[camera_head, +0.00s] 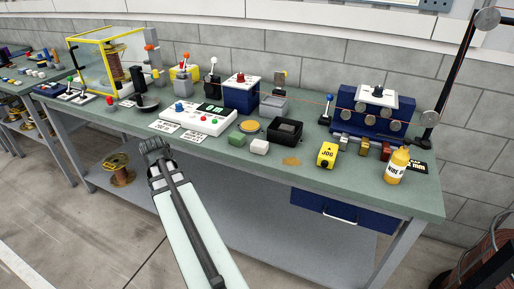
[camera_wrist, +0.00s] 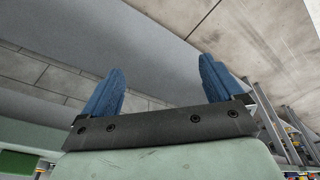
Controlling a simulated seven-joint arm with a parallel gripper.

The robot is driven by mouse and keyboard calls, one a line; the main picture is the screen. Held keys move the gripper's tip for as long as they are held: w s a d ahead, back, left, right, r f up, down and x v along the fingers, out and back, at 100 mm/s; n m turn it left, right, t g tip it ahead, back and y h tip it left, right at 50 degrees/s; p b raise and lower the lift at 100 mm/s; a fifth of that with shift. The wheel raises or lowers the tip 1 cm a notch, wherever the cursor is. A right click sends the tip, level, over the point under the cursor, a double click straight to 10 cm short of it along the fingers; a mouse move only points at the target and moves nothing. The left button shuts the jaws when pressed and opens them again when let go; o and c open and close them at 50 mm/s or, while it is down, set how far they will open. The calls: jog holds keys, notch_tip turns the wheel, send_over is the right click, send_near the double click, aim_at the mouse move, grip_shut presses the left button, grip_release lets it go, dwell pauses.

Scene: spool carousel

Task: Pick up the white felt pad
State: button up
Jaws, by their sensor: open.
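My gripper (camera_head: 150,147) is in front of the bench's front edge, well to the left of the white pad. The wrist view shows my gripper (camera_wrist: 160,72) with two blue fingers wide apart and nothing between them. The white pad does not show in the wrist view.
A white control panel (camera_head: 197,119) stands to the left. A yellow JOG box (camera_head: 327,155) and a yellow bottle (camera_head: 396,165) stand to the right.

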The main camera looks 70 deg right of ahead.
jog(key=s+d+r+m+h, duration=0.1)
jog(key=s+d+r+m, duration=0.3)
jog(key=s+d+r, duration=0.8)
jog(key=m+g+h, duration=0.1)
jog(key=m, duration=0.3)
send_near(260, 143)
jog(key=shift+h, duration=0.3)
jog(key=x, duration=0.4)
jog(key=shift+s+a+f, duration=0.15)
jog(key=shift+a+f, duration=0.05)
jog(key=shift+f, duration=0.3)
jog(key=shift+w+x, duration=0.15)
jog(key=shift+x, duration=1.2)
jog(key=shift+w+x, duration=0.1)
jog(key=shift+x, duration=1.25)
jog(key=shift+r, duration=0.1)
jog(key=shift+c, duration=0.2)
jog(key=c, duration=1)
jog(key=shift+r, duration=0.1)
jog(key=shift+r, duration=4.9)
